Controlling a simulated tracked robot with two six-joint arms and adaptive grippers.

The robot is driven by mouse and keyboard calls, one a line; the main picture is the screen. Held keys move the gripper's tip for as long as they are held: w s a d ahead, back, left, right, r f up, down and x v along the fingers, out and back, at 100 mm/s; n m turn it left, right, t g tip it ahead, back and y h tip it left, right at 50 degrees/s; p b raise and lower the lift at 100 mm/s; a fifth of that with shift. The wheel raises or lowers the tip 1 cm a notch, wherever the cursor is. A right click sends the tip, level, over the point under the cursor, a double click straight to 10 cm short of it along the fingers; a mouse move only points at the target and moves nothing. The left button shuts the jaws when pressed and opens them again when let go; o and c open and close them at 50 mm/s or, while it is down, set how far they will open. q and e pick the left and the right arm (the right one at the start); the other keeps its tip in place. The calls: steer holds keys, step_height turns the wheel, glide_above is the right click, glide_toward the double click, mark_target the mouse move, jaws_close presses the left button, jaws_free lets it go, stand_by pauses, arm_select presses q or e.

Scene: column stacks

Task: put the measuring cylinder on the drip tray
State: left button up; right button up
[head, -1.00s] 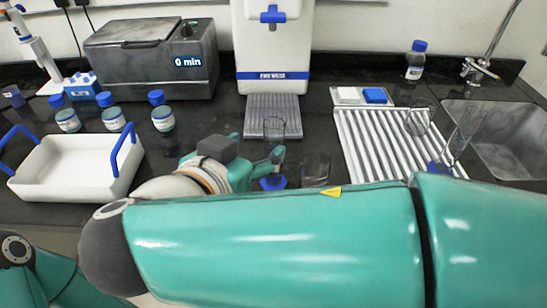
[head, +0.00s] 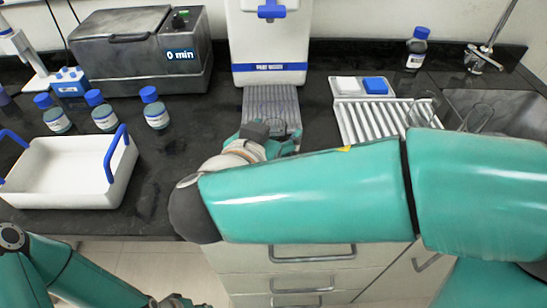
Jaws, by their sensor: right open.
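The measuring cylinder (head: 272,112) is clear glass. In the head view its upper part shows in front of the ridged grey drip tray (head: 255,98), at the tray's near part. Its base is hidden behind my right gripper and arm, so I cannot tell whether it rests on the tray. My right gripper (head: 283,142) is open, close beside the cylinder at the tray's near end. Whether its fingers touch the glass is unclear. My left arm hangs at the lower left; a dark end part (head: 174,301) is cut by the bottom edge and its fingers do not show.
A white machine (head: 268,45) stands behind the tray. A white drying rack (head: 375,121) with glassware and a sink (head: 500,105) lie right. A white crate with blue handles (head: 68,172) and several blue-capped bottles (head: 156,110) stand left. Counter between crate and tray is clear.

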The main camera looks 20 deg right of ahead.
jaws_close()
stand_by(0.5)
